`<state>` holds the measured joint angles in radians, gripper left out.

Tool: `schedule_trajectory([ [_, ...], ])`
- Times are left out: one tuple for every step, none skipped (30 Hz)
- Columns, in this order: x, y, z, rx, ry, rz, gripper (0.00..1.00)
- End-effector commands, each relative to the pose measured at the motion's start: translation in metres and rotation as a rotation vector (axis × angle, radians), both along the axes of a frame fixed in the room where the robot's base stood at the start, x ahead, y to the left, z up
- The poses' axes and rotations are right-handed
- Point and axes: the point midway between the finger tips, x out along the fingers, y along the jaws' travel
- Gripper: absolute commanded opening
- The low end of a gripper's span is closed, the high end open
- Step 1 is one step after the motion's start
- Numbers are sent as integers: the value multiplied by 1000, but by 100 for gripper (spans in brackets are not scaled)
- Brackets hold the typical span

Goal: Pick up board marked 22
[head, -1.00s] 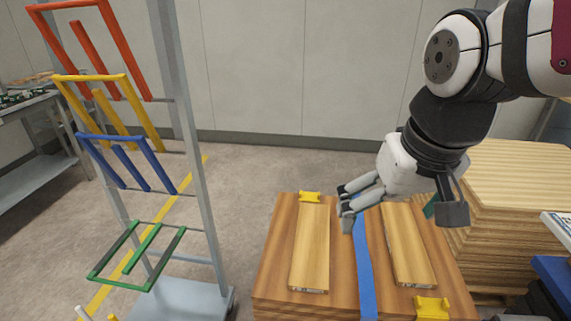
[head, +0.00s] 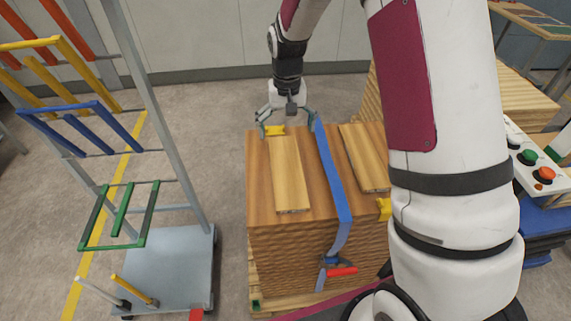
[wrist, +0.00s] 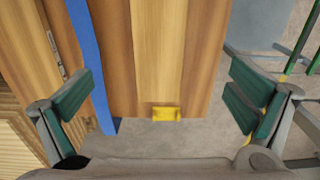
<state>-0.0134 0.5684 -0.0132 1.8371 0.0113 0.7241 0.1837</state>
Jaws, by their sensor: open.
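Two light wooden boards lie on a darker wooden stack: a left board (head: 289,175) and a right board (head: 364,158) that is partly behind my arm. Small marks show on the near end of the left board, but I cannot read a number on either. My gripper (head: 288,122) is open and empty above the far end of the left board. In the wrist view my gripper (wrist: 160,95) has its green-padded fingers wide apart, one on each side of the left board (wrist: 158,50).
A blue strap (head: 332,175) runs between the boards. Yellow blocks (head: 275,131) sit on the stack's edges. A rack with coloured arms (head: 120,215) stands left, with clear floor between. A control box with buttons (head: 528,158) is at the right.

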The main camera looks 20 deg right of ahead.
Motion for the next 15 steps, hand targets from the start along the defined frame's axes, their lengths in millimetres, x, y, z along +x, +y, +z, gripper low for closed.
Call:
schedule_trajectory([
  [0,0,-5,0,6,-3,100],
  [1,0,-8,0,8,-4,100],
  [2,0,-11,0,10,-6,100],
  [2,0,-14,-1,12,-7,100],
  [2,0,-17,0,13,-7,100],
  [2,0,-22,0,16,-7,100],
  [2,0,-26,0,16,-8,100],
  [2,0,-30,0,16,-8,100],
  [1,0,-38,-1,17,-7,100],
  [1,0,-43,-1,17,-7,100],
  [1,0,-49,-1,17,-7,100],
  [1,0,-57,-1,17,-7,100],
  [1,0,-63,-1,16,-7,100],
  [1,0,-68,0,16,-7,100],
  [1,0,-75,0,16,-7,100],
])
